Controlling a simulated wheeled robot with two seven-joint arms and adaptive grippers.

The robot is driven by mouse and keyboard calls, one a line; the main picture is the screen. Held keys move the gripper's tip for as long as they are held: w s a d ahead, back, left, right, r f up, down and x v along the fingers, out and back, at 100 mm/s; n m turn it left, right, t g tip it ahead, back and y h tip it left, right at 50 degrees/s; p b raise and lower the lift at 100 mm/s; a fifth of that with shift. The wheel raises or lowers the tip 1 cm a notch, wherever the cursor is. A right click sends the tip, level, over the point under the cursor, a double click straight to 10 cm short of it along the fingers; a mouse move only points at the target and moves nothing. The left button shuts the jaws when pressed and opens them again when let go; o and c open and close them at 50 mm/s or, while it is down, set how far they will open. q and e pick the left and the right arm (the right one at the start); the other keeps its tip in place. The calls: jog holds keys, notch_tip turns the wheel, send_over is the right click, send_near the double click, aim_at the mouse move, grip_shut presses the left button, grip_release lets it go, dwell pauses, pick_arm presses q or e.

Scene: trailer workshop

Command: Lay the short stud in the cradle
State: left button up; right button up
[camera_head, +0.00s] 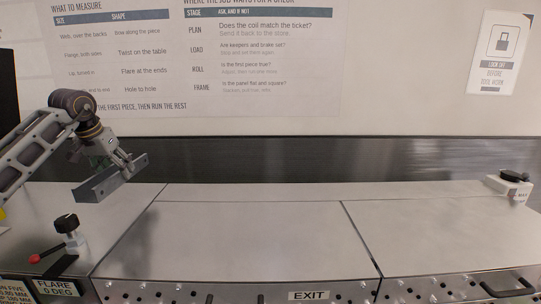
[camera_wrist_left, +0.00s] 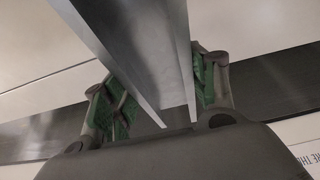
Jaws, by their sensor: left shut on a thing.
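The short stud, a grey metal channel (camera_head: 111,181), is held in the air by my left gripper (camera_head: 113,166) above the left part of the bench. It is tilted, its right end higher than its left in the head view. In the left wrist view the stud (camera_wrist_left: 150,50) runs between the two green-padded fingers (camera_wrist_left: 160,100), which are shut on it. No cradle can be made out in either view. My right gripper is not in view.
A black knob on a post with a red-tipped lever (camera_head: 66,240) stands at the bench's left front. A small pale block with a black knob (camera_head: 514,184) is at the far right. The bench top (camera_head: 250,235) is clear in the middle. A wall stands behind.

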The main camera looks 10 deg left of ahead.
pick_arm(q)
jog(key=shift+r+p, duration=0.75)
jog(key=shift+r, duration=0.55)
notch_tip(320, 180, up, 4)
jog(key=shift+s+r, duration=0.1)
